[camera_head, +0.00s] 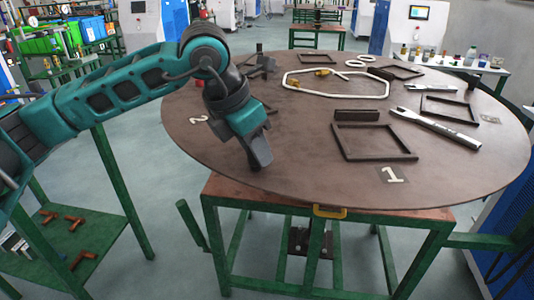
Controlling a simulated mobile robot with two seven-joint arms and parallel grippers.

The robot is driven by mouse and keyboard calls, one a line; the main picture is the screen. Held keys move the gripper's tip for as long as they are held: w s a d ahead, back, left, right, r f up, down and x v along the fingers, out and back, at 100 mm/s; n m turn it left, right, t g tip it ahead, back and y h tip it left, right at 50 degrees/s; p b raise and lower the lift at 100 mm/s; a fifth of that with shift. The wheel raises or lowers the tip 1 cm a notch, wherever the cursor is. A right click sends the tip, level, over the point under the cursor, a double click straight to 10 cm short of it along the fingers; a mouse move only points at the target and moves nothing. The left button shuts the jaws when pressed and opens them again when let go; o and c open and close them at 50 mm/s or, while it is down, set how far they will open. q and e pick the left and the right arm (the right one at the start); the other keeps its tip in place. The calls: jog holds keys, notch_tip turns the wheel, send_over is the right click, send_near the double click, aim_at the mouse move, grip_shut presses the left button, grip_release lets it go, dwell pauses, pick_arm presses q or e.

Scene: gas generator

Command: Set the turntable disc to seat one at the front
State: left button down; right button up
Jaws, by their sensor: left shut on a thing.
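The large round brown turntable disc (300,185) lies flat on a green metal stand (325,290). A white number 1 (392,175) marks the near right part of the disc, beside a dark square frame (374,157). A white number 2 (199,119) lies at the disc's left side. A yellow handle (329,212) shows at the front rim, left of number 1. My left gripper (259,158) points down at the near left part of the disc, with its fingers shut. What it holds is hidden by the fingers. My right gripper is not in view.
A wrench (436,129), more frames (450,108) and a white looped hose (335,92) lie on the disc. A green shelf with copper fittings (75,220) stands at left. Bottles stand on a side table (485,68) at back right. Floor between is clear.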

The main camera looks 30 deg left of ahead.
pick_arm(q)
jog(key=a, duration=0.3)
jog(key=a+m, duration=0.1)
jog(key=a, duration=0.2)
jog(key=w+a+m, duration=0.1)
jog(key=a, duration=0.2)
jog(key=shift+w+f+h, duration=0.1)
jog(key=shift+f+h, duration=0.1)
jog(key=shift+h, duration=0.1)
jog(key=shift+d, duration=0.1)
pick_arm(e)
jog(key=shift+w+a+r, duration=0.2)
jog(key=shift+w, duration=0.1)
pick_arm(q)
jog(key=c, duration=1.2)
grip_release()
jog(key=o, duration=0.4)
jog(key=shift+r, duration=0.1)
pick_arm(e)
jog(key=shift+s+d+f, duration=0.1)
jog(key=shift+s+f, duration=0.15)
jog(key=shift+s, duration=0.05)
pick_arm(q)
jog(key=shift+p+v, duration=0.8)
jog(key=shift+v, duration=5.7)
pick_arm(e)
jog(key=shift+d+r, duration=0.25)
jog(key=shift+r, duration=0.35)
